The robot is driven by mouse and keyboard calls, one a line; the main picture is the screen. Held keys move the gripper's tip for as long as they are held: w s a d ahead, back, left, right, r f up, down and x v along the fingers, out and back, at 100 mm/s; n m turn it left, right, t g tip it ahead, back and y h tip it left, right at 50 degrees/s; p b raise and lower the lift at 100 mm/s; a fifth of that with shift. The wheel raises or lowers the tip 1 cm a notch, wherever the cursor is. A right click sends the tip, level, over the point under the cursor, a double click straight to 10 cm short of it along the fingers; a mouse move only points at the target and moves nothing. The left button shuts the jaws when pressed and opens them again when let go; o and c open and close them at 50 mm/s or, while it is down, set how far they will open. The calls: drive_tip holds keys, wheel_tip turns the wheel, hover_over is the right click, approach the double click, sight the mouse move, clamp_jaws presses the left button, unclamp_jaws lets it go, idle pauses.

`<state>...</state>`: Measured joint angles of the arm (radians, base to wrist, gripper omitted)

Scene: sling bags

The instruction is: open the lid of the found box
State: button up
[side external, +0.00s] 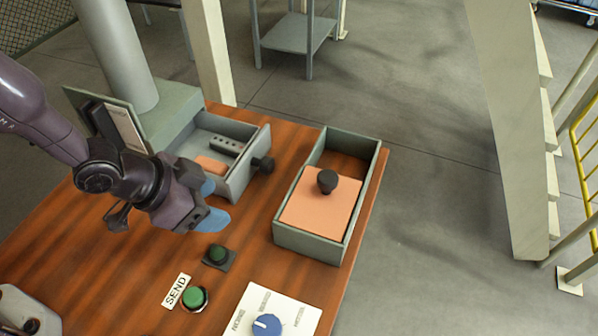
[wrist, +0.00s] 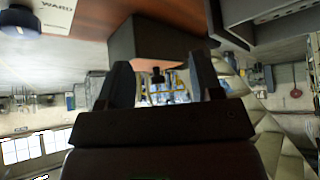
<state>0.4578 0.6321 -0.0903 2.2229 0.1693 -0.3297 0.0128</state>
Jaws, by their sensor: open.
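A grey-green box (side external: 310,247) stands at the right of the wooden table. A salmon lid panel (side external: 311,217) with a black knob (side external: 326,182) covers its near part; its far part is uncovered. No label on it is readable. In the wrist view the box (wrist: 150,40) shows dark, with a strip of the salmon lid (wrist: 170,63) and the knob (wrist: 157,77) between my fingers. My gripper (side external: 213,204), with blue fingertips, is open and empty, left of the box and apart from it. The wrist view shows both fingers (wrist: 163,82) spread.
An open grey drawer-like tray (side external: 238,178) with a black knob (side external: 263,164) lies behind my gripper. A green button (side external: 194,297) by a SEND label (side external: 176,291), a small dark-green button (side external: 217,254) and a blue dial (side external: 267,325) are in front. Bare wood lies between.

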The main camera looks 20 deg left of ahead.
sight(327, 177)
drive_tip(key=w+d+r+m+t+h, duration=0.1)
drive_tip(key=w+d+r+t+h, duration=0.35)
drive_tip(key=d, duration=0.25)
drive_tip(key=shift+g+h, duration=0.25)
drive_tip(key=x, duration=0.8)
drive_tip(key=f+x, duration=0.1)
drive_tip(key=x, duration=0.3)
drive_tip(key=shift+s+a, duration=0.1)
drive_tip(key=shift+a, duration=0.05)
clamp_jaws()
drive_tip(key=w, duration=1.1)
drive_tip(key=shift+f, duration=0.1)
unclamp_jaws()
drive_tip(key=shift+w, duration=0.1)
